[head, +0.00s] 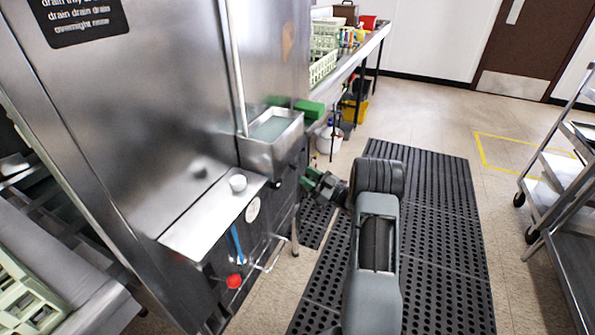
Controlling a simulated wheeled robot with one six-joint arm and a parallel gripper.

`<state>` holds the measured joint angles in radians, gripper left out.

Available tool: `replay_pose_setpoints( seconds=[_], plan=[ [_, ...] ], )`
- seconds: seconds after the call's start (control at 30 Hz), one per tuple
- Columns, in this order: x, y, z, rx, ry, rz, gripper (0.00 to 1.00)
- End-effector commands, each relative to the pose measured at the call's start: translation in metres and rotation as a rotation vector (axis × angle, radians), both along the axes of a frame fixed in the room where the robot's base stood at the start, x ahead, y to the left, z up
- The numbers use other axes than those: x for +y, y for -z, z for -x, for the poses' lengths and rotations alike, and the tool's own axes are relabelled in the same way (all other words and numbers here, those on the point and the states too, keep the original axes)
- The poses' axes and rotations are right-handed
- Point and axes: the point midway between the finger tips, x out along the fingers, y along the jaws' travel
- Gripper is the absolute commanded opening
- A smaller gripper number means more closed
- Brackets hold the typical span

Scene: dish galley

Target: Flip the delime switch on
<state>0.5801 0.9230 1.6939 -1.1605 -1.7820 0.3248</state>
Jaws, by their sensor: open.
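The steel dish machine (165,100) fills the left of the head view. My arm reaches forward from the bottom centre, and my gripper (309,180), with dark green jaws, points left toward the machine's lower front. It is open and appears to hold nothing. Small dark knobs or switches (277,183) sit on the machine's front below the steel tank, just left of the gripper. I cannot tell which of them is the delime switch or how it is set; no label there is readable. The gripper appears apart from the panel.
A steel tank (283,150) and a ledge with a small white cup (237,184) jut from the machine. Below are a round gauge (252,210), a red knob (234,281) and pipes. Black mats (440,250) cover the floor. A steel cart (560,190) stands right.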

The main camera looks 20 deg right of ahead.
Motion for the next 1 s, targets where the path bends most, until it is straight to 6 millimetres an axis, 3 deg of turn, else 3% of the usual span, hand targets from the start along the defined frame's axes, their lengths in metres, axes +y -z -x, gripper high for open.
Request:
replay_pose_setpoints(
  seconds=[0.3, 0.73, 1.0],
  plan=[
    [0.023, -0.014, -0.025, 0.0, -0.001, 0.0, 0.4],
    [0.027, -0.016, -0.03, 0.001, 0.002, 0.0, 0.4],
    [0.027, -0.016, -0.03, 0.001, 0.002, 0.0, 0.16]
  ],
)
